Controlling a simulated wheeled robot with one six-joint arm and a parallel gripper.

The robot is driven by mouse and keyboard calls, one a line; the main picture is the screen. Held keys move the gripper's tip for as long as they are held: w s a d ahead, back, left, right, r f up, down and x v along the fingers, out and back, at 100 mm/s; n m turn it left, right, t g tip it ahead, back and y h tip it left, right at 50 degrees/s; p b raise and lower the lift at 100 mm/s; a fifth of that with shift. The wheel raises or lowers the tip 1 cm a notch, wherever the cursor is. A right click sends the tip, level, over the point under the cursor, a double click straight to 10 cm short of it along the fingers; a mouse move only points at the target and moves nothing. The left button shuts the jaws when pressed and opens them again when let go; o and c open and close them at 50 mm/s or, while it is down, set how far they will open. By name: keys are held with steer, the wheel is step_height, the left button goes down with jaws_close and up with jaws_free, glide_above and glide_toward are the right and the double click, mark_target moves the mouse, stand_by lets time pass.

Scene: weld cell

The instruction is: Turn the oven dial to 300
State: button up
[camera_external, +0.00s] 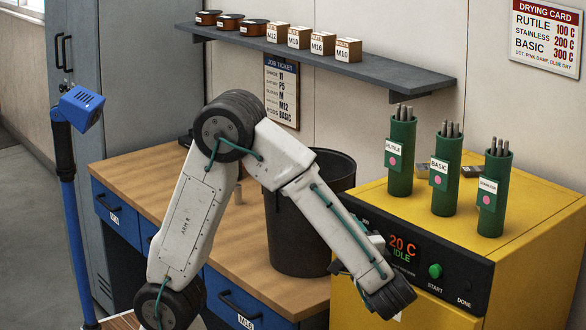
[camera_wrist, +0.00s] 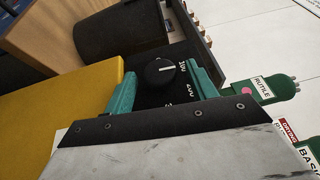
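The oven dial (camera_wrist: 160,71) is a round black knob on the oven's black panel. My gripper (camera_wrist: 162,68) is open, with one teal finger on each side of the dial and gaps showing; contact is not visible. In the external view my arm hides the dial and the fingers. The yellow oven (camera_external: 461,246) has a display (camera_external: 402,248) reading 20 C IDLE.
A green START button (camera_external: 435,271) and a dark DONE lamp (camera_external: 468,287) are right of the display. Green rod holders (camera_external: 444,180) stand on the oven. A black bin (camera_external: 290,235) stands on the wooden bench (camera_external: 150,195) beside it. A drying card (camera_external: 546,35) hangs above.

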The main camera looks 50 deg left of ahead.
step_height(320, 180, up, 9)
steer(key=s+a+n+g+h, duration=0.25)
steer(key=n+h, duration=0.25)
steer(key=h, duration=1.2)
steer(key=s+a+f+g, duration=0.3)
steer(key=s+a+f, duration=0.9)
steer(key=a, duration=0.4)
steer(key=shift+s+a+f, duration=0.15)
steer(key=shift+s+f, duration=0.1)
steer(key=shift+s, duration=0.5)
steer(key=shift+g, duration=0.25)
